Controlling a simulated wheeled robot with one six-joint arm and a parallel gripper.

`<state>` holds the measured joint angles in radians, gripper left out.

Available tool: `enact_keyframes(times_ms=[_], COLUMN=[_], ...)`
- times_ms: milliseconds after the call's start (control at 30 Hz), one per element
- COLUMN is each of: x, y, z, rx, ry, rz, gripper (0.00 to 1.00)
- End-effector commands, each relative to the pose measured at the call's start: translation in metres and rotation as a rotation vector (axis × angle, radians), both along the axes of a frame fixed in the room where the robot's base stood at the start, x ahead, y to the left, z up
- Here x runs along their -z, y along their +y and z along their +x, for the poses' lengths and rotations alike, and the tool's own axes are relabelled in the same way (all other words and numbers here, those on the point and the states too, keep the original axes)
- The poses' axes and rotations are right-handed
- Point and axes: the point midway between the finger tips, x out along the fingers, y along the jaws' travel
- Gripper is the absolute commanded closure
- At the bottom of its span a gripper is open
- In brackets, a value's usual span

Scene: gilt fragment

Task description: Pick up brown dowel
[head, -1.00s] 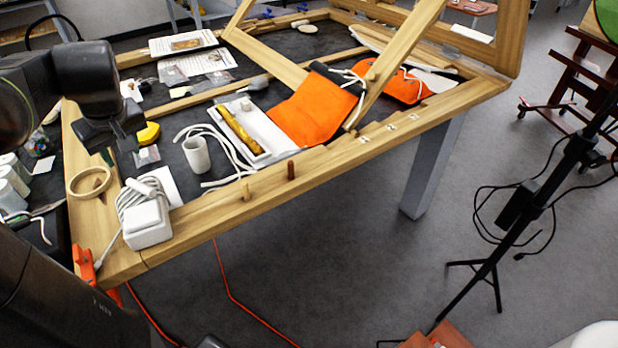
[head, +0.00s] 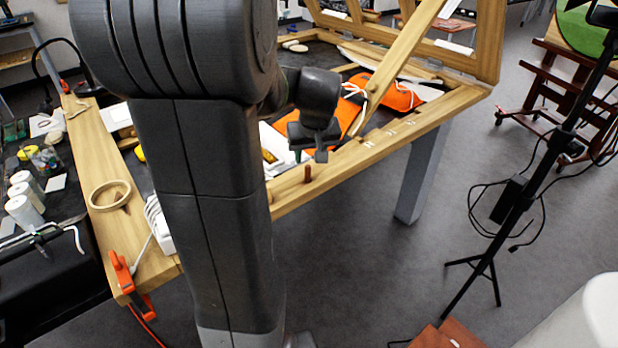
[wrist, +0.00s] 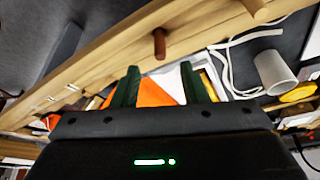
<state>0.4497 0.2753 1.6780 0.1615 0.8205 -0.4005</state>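The brown dowel (head: 307,173) stands upright on the front rail of the wooden frame in the head view. In the wrist view the brown dowel (wrist: 159,43) shows a little beyond the fingertips, between their two lines. My gripper (head: 310,156) is just above and behind the dowel in the head view, apart from it. In the wrist view the two dark green fingers of my gripper (wrist: 163,75) are spread with nothing between them. They do not touch the dowel.
A lighter dowel (wrist: 255,9) stands on the same rail nearby. A slanted wooden bar (head: 401,55) rises to the right of my gripper.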

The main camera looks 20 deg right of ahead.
Motion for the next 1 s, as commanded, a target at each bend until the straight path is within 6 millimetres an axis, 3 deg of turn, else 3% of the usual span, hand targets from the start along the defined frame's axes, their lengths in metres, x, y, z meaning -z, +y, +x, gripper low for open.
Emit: enact_keyframes(times_ms=[100,333,600,933,1000], x=[0.015,0.030,0.065,0.071,0.070], y=[-0.001,0.001,0.003,0.003,0.003], z=[0.006,0.011,0.023,0.026,0.026], rx=[0.000,-0.001,0.000,-0.001,0.000], ry=[0.001,0.001,0.002,-0.001,-0.001], rz=[0.001,0.001,0.001,-0.001,-0.001], gripper=[0.60,0.60,0.60,0.60,0.72])
